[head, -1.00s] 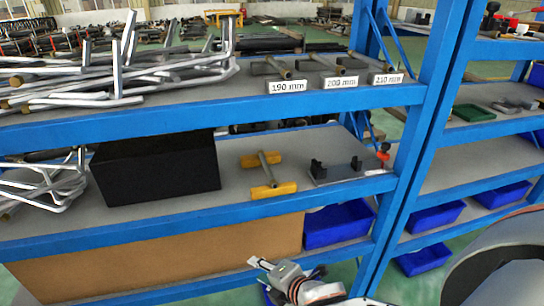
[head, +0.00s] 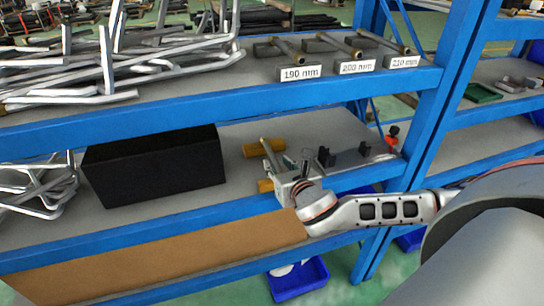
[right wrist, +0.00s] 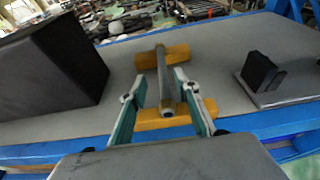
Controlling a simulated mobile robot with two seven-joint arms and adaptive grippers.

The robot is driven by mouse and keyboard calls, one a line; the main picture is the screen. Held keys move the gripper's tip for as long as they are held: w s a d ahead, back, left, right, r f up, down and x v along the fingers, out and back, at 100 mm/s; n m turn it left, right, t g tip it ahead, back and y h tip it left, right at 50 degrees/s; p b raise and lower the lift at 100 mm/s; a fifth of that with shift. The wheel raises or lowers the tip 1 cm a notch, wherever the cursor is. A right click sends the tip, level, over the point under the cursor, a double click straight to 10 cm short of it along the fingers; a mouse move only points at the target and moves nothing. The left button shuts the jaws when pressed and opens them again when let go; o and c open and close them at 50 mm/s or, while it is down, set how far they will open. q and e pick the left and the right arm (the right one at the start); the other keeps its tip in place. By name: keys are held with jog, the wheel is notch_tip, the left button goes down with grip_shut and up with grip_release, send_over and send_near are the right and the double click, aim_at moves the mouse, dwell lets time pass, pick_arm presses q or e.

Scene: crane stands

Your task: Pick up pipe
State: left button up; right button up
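A short grey pipe (right wrist: 163,80) lies across two yellow blocks on the middle shelf. The far block (right wrist: 161,55) and near block (right wrist: 178,112) both show in the right wrist view. In the head view the pipe (head: 265,145) is partly hidden behind my right gripper (head: 272,163). In the right wrist view my right gripper (right wrist: 160,78) is open, with one finger on each side of the pipe and the pipe's near end between them. A gap shows beside the pipe. My left gripper is in neither current view.
A black box (head: 155,170) stands left of the pipe. A grey plate with dark blocks (head: 345,158) lies to its right. The upper shelf (head: 210,103) holds bent metal tubes and labelled pipes. Blue uprights (head: 440,110) stand right. A blue bin (head: 298,280) is below.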

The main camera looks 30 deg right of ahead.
aim_at(274, 158)
jog(key=x, duration=0.3)
jog(key=shift+w+d, duration=0.25)
jog(key=shift+d, duration=0.1)
jog(key=shift+w+d+f, duration=0.1)
jog(key=shift+w+f, duration=0.1)
jog(key=shift+w, duration=0.25)
grip_shut()
pick_arm(q)
jog(key=shift+w+r, duration=0.3)
jog(key=shift+w, duration=0.05)
jog(key=shift+s+f, duration=0.1)
pick_arm(e)
jog(key=shift+r, duration=0.15)
